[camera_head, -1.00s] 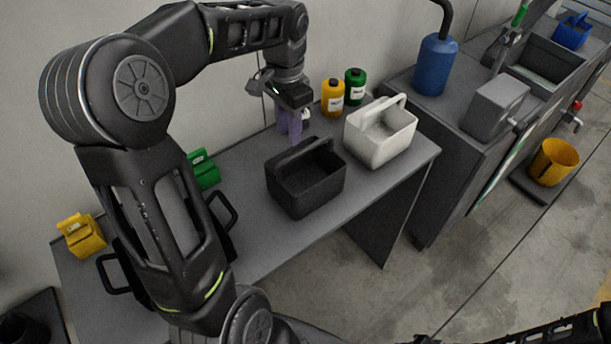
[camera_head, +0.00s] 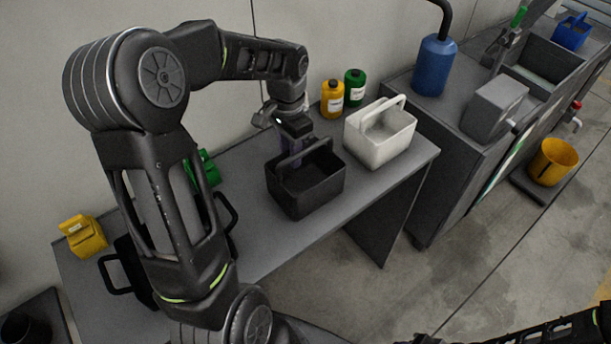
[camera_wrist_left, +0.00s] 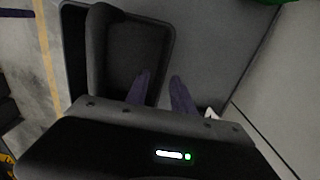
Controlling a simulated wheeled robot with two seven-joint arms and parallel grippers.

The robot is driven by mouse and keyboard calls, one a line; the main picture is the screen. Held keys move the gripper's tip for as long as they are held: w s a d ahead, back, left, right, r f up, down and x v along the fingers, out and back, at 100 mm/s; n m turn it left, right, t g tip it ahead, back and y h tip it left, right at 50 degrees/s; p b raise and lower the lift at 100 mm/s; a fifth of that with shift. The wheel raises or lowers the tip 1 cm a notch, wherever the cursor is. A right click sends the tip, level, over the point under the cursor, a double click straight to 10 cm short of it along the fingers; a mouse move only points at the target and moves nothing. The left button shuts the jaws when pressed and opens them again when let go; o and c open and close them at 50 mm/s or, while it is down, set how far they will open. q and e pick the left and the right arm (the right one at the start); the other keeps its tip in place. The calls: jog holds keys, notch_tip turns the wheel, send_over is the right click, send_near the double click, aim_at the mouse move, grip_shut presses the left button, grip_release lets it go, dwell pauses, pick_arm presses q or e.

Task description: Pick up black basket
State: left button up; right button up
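The black basket (camera_head: 306,194) stands upright on the grey table, its handle arching over the top. It also shows in the left wrist view (camera_wrist_left: 168,42). My left gripper (camera_head: 291,153) is over the basket's far side, pointing down, its purple fingers partly hidden behind the handle and rim. In the left wrist view the fingers (camera_wrist_left: 163,84) are apart with nothing held. One finger overlaps the basket's inside and the other lies outside its wall. I cannot tell whether they touch it. My right gripper is out of view; only part of that arm shows.
A white basket (camera_head: 370,150) stands close on the right. A yellow bottle (camera_head: 332,100) and a green bottle (camera_head: 355,88) stand behind it. The table (camera_head: 262,245) is clear in front of the black basket. Green (camera_head: 207,172) and yellow (camera_head: 84,238) containers are at the left.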

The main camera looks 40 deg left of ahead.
pick_arm(q)
jog(key=shift+c, duration=0.6)
grip_shut()
dwell(1.2)
